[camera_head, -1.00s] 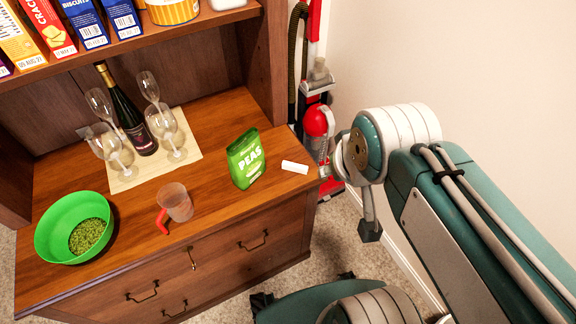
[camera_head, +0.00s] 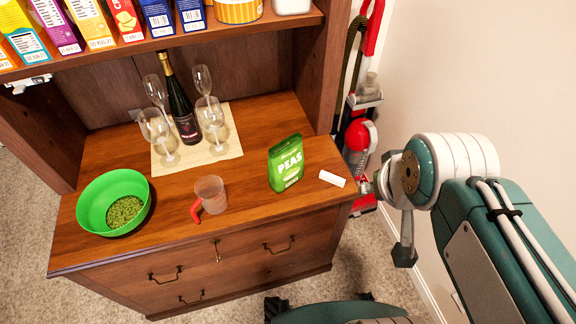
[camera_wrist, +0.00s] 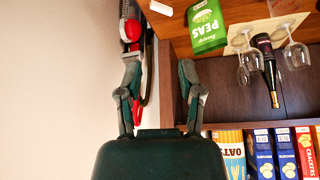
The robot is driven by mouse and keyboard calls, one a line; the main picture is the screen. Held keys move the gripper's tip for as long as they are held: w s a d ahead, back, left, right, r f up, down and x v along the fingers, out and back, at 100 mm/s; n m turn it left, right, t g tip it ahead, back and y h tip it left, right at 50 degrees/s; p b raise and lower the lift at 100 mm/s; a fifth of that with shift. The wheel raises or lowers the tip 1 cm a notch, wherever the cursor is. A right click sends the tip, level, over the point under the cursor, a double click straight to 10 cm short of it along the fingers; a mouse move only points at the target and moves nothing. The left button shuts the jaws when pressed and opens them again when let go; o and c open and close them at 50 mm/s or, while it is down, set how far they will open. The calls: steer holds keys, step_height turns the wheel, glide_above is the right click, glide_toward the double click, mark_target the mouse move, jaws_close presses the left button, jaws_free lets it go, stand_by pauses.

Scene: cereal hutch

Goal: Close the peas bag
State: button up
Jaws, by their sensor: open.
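The green peas bag (camera_head: 286,163) stands upright on the wooden counter, near its right end. It also shows in the wrist view (camera_wrist: 207,25), upside down at the top. I cannot tell if its top edge is open. A small white piece (camera_head: 332,179), perhaps a clip, lies on the counter just right of the bag; in the wrist view it is at the top edge (camera_wrist: 161,8). My gripper (camera_wrist: 160,62) is open and empty in the wrist view, apart from the bag, with its fingers spread toward the hutch. In the head view I cannot make out its fingertips.
A green bowl of peas (camera_head: 95,194) and a measuring cup (camera_head: 210,193) with a red handle stand left of the bag. Wine glasses and a bottle (camera_head: 186,126) stand behind on a mat. A red vacuum cleaner (camera_head: 357,137) is right of the hutch. The wall bounds the right side.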

steer(key=w+f+m+g, duration=0.2)
steer(key=w+m, duration=0.5)
steer(key=w, duration=0.1)
steer(key=m+g, duration=0.4)
steer(key=m, duration=1.2)
glide_above(333, 176)
step_height(333, 176, down, 21)
steer(key=shift+r, duration=0.1)
steer(key=shift+f+m, duration=0.45)
steer(key=shift+m, duration=0.05)
steer(key=shift+f, duration=2.15)
steer(key=shift+f, duration=2.15)
steer(key=shift+c, duration=0.3)
